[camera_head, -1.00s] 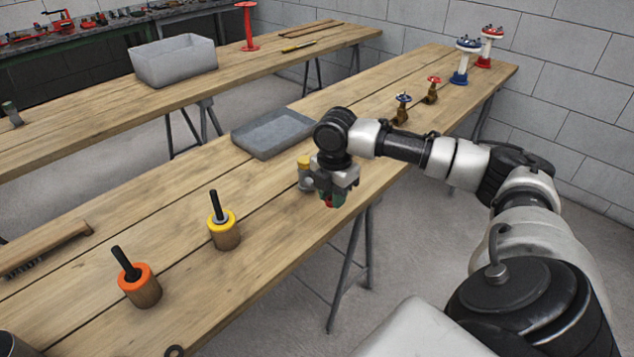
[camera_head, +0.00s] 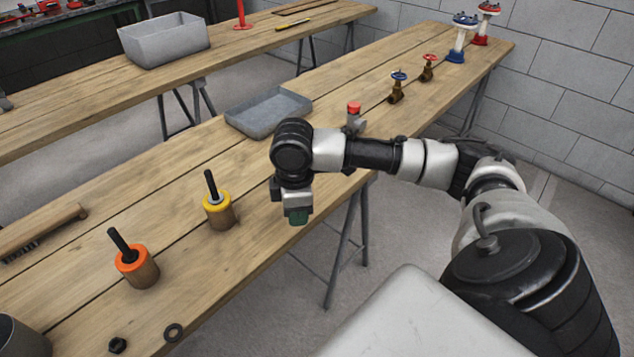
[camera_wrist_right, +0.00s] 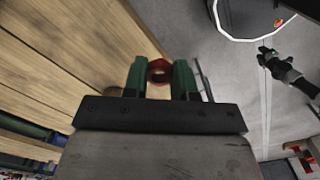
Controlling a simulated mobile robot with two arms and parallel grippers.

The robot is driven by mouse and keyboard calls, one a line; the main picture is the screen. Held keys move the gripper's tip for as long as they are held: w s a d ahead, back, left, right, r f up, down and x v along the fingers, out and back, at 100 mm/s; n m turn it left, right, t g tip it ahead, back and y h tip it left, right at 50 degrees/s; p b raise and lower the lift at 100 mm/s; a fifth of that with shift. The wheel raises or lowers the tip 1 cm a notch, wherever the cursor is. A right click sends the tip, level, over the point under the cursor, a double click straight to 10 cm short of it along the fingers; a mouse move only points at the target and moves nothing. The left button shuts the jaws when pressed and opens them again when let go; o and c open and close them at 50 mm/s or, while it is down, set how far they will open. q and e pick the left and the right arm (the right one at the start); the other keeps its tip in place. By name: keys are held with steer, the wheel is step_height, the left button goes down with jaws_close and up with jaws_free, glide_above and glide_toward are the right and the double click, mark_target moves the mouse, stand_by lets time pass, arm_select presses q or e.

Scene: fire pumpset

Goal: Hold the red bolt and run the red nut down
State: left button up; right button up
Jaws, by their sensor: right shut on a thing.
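My right gripper (camera_head: 297,214) hangs near the front edge of the near table. In the right wrist view its green fingers (camera_wrist_right: 159,82) are shut on a red ring-shaped piece (camera_wrist_right: 159,70), which looks like the red nut. That piece is hidden in the head view. Beyond my right forearm, a red-topped grey fitting (camera_head: 354,109) stands upright on the table, partly covered by the arm and apart from the gripper. I cannot tell whether its red top is the red bolt. My left gripper is not in the head view.
Wooden holders with an orange ring (camera_head: 136,270) and a yellow ring (camera_head: 217,209) each have a black rod. A black nut (camera_head: 117,345) and a washer (camera_head: 173,332) lie at the front. A grey tray (camera_head: 268,112) and several valves (camera_head: 397,88) stand farther back.

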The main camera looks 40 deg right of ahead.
steer(key=s+a+r+m, duration=0.1)
steer(key=s+a+m, duration=0.4)
steer(key=a+m, duration=0.6)
steer(key=shift+s+a, duration=0.25)
steer(key=shift+a, duration=0.15)
